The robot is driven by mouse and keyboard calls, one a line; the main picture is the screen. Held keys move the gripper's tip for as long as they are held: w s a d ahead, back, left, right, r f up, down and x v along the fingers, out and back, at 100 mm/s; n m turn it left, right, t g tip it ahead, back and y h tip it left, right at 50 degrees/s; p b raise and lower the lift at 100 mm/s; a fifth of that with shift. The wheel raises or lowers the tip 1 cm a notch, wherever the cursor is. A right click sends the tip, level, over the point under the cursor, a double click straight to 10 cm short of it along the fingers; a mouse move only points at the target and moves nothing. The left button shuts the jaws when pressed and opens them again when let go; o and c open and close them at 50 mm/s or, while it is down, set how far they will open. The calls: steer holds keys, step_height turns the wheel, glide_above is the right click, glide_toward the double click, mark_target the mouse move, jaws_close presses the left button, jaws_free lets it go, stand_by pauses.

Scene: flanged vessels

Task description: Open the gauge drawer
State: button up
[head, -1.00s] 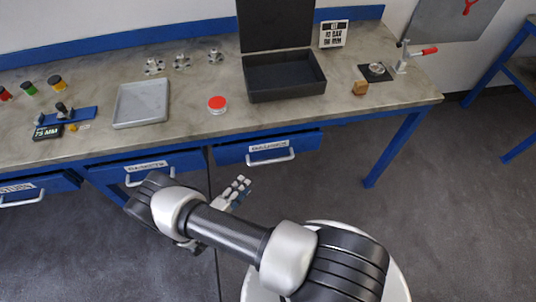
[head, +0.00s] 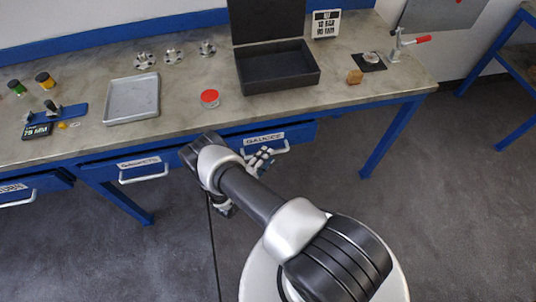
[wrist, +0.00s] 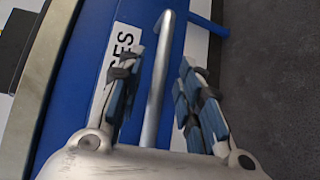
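The gauge drawer (head: 298,135) is the blue drawer under the right part of the bench, with a white label reading GAUGES and a pale bar handle (head: 278,148). Its front looks close to the bench, as if shut. My gripper (head: 262,160) is at the left part of this handle and partly covers it. In the wrist view my gripper (wrist: 158,95) is open, with one finger on each side of the handle bar (wrist: 158,85). Gaps show between the bar and both fingers. Part of the label (wrist: 120,60) is hidden behind the left finger.
The gaskets drawer (head: 140,166) is left of it, and another labelled drawer (head: 30,188) is farther left. On the bench stand an open black case (head: 278,72), a grey tray (head: 132,99) and a red-topped tin (head: 209,98). The floor to the right is clear.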

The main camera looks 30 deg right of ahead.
steer(key=shift+x, duration=1.15)
steer(key=shift+c, duration=0.5)
jaws_close()
